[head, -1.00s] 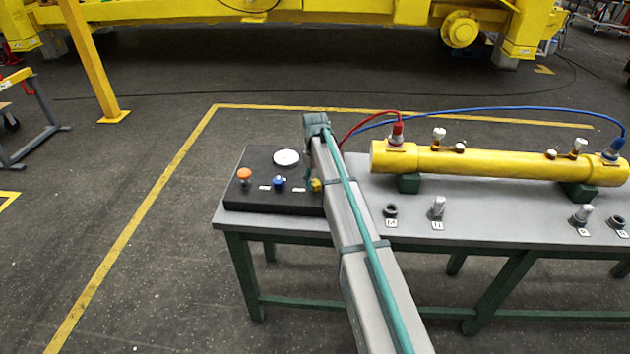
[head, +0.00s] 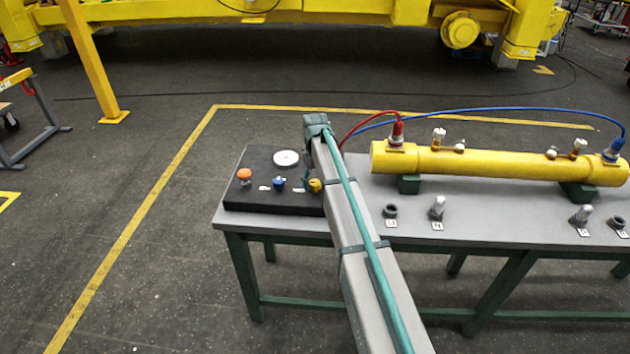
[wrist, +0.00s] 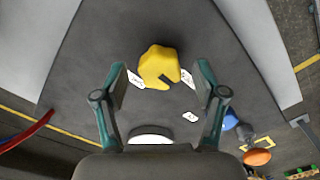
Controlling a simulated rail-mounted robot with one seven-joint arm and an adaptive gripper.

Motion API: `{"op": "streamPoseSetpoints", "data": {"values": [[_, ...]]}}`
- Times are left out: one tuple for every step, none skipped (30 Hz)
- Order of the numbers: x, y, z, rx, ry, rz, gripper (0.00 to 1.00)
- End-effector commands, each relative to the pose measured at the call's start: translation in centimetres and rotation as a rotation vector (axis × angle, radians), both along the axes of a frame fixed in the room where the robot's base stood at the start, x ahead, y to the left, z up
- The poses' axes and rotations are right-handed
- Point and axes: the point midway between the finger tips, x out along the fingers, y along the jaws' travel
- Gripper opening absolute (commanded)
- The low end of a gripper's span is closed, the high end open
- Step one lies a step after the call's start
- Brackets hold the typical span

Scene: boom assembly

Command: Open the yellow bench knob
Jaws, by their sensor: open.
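The yellow bench knob (head: 315,186) sits at the right end of the black panel (head: 240,197), partly hidden by my arm in the head view. In the wrist view the yellow knob (wrist: 156,62) shows a dark notch on its lower right. My gripper (wrist: 160,74) is open, with one teal finger on each side of the knob in the picture. Gaps show between the knob and both fingertips. How high the fingertips are above the panel is hard to tell. In the head view only a bit of a finger shows, just above the knob.
A blue knob (head: 279,183), an orange knob (head: 244,175) and a white round gauge (head: 286,158) share the panel. A yellow cylinder (head: 500,163) with red and blue hoses lies to the right on the grey bench (head: 465,232). Small fittings stand along the bench front.

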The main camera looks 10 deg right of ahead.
Motion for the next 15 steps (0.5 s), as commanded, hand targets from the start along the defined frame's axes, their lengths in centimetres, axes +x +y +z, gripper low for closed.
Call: {"op": "streamPoseSetpoints", "data": {"values": [[0.0,0.0,0.1,0.0,0.0,0.0,0.71],[0.0,0.0,0.2,0.0,0.0,0.0,0.71],[0.0,0.0,0.4,0.0,0.0,0.0,0.71],[0.0,0.0,0.7,0.0,-0.001,0.0,0.71],[0.0,0.0,0.9,0.0,-0.001,0.0,0.71],[0.1,0.0,1.4,0.0,-0.002,0.0,0.71],[0.1,0.0,1.8,0.0,-0.002,0.0,0.71],[0.1,0.0,2.3,0.0,-0.002,0.0,0.71],[0.1,0.0,3.0,0.0,-0.002,0.0,0.71],[0.1,0.0,3.5,0.0,-0.002,0.0,0.71],[0.1,0.0,4.1,0.0,-0.002,0.0,0.71],[0.1,0.0,4.9,0.0,-0.004,0.0,0.71],[0.1,0.0,5.5,0.0,-0.002,0.0,0.71],[0.1,0.0,6.1,0.0,-0.002,0.0,0.71],[0.1,0.0,6.9,0.0,-0.004,0.0,0.71]]}}
